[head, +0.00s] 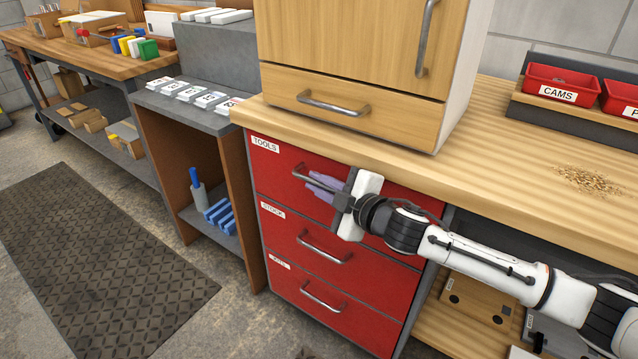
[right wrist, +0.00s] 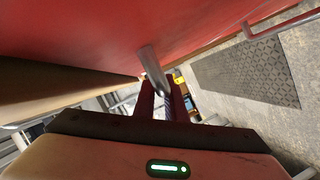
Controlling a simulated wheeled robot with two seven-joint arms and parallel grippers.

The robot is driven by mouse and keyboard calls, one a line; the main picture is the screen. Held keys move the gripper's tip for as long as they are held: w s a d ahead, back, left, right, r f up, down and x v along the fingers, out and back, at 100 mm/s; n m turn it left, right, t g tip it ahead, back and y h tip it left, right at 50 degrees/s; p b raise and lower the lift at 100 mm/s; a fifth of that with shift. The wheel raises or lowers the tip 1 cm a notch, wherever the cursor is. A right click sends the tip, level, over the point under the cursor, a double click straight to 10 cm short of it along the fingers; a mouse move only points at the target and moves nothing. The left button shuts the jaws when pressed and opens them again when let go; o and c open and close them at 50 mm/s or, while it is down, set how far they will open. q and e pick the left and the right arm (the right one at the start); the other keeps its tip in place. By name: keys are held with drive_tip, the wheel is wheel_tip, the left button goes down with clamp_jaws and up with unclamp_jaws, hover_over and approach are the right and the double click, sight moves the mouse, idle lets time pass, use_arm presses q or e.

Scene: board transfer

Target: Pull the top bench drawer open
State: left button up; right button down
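The top drawer (head: 270,172), a red front labelled TOOLS, is in the bench below the wooden top and looks flush with the fronts below it. Its grey bar handle (head: 303,173) runs across the front. My right gripper (head: 318,186) is at this handle, with its purplish fingers close together, one on each side of the bar. In the right wrist view the handle (right wrist: 150,62) runs down between the fingers (right wrist: 164,100), which look shut on it. The gripper covers the handle's right part in the head view. My left gripper is not in view.
Two more red drawers (head: 318,262) with bar handles lie below. A wooden cabinet (head: 352,40) stands on the bench top (head: 510,150). Red bins (head: 562,84) stand at the right. An open grey-topped shelf unit (head: 190,112) is left of the drawers. A dark mat (head: 95,255) lies on the floor.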

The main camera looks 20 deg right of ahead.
drive_tip(key=shift+s+a, duration=0.1)
drive_tip(key=s+a+p, duration=0.4)
drive_tip(key=s+a, duration=1)
drive_tip(key=a, duration=0.4)
drive_tip(key=shift+s+a, duration=0.3)
drive_tip(key=shift+a, duration=0.05)
drive_tip(key=c, duration=1.8)
unclamp_jaws()
